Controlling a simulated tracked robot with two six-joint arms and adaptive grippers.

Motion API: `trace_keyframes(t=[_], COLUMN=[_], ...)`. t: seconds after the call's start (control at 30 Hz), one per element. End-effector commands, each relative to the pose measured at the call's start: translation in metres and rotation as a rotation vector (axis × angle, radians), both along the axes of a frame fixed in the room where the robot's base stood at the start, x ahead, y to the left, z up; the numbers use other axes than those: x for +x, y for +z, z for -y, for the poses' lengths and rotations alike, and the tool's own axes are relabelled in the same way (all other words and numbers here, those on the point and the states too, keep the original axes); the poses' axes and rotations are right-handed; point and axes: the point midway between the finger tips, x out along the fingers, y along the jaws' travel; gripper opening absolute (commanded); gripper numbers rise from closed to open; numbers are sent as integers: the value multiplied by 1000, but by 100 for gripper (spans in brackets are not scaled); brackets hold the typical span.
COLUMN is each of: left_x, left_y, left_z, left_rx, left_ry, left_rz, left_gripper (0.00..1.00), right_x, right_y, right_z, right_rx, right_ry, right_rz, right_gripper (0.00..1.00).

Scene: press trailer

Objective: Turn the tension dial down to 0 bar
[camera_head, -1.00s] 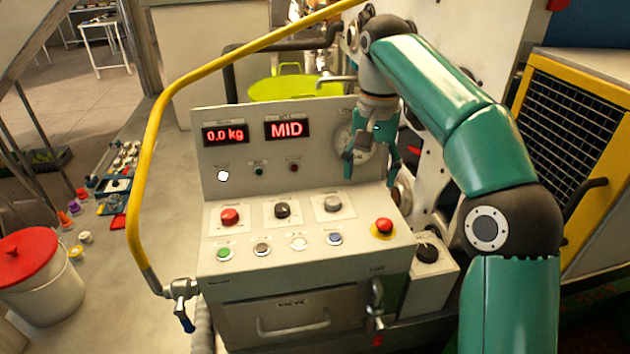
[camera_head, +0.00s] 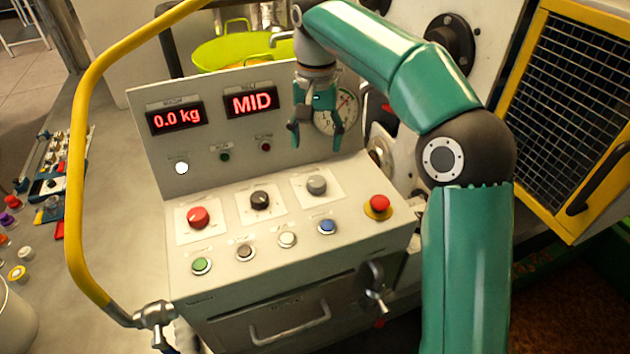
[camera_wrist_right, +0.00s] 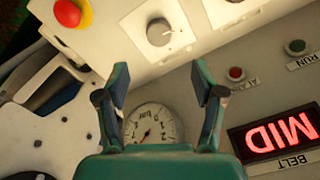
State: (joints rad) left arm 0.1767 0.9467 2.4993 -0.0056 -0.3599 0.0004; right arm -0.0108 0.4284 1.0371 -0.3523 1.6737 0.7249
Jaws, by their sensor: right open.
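A round white pressure gauge (camera_head: 343,112) marked in bar is on the upright panel, partly behind my right gripper (camera_head: 316,136). In the right wrist view the gauge (camera_wrist_right: 152,128) shows just beyond my right gripper (camera_wrist_right: 160,82), whose two fingers stand apart with nothing between them. I cannot read its needle exactly. A grey dial (camera_head: 316,184) with a white scale plate is on the sloped console below the gripper; it also shows in the right wrist view (camera_wrist_right: 159,32), apart from the fingers. I cannot tell if it is the tension dial. My left gripper is out of view.
The console also has a red knob (camera_head: 198,217), a black knob (camera_head: 260,200), several buttons and a red mushroom button (camera_head: 379,203). Displays read 0.0 kg (camera_head: 177,118) and MID (camera_head: 251,101). A yellow rail (camera_head: 77,180) bounds the left, a mesh guard (camera_head: 566,100) the right.

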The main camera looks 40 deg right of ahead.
Motion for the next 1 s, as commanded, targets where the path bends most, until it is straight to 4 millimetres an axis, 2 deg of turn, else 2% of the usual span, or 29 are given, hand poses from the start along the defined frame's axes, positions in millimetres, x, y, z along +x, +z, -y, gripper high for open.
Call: trace_keyframes(t=[0.03,0.2,0.5,0.67,0.93,1.0], left_x=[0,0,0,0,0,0], left_y=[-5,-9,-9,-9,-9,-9], left_z=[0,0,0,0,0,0], left_rx=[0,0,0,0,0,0], left_ry=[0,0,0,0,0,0], left_rz=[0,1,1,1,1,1], left_gripper=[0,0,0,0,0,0], right_x=[-1,-1,-1,-1,-1,-1], right_y=[-14,-50,-94,-102,-103,-103], right_z=[1,0,0,1,1,1], right_rx=[0,1,1,1,1,1], right_ry=[-1,0,-1,-2,-2,-2], right_rz=[-4,-4,-1,0,1,1], right_gripper=[68,68,68,68,68,58])
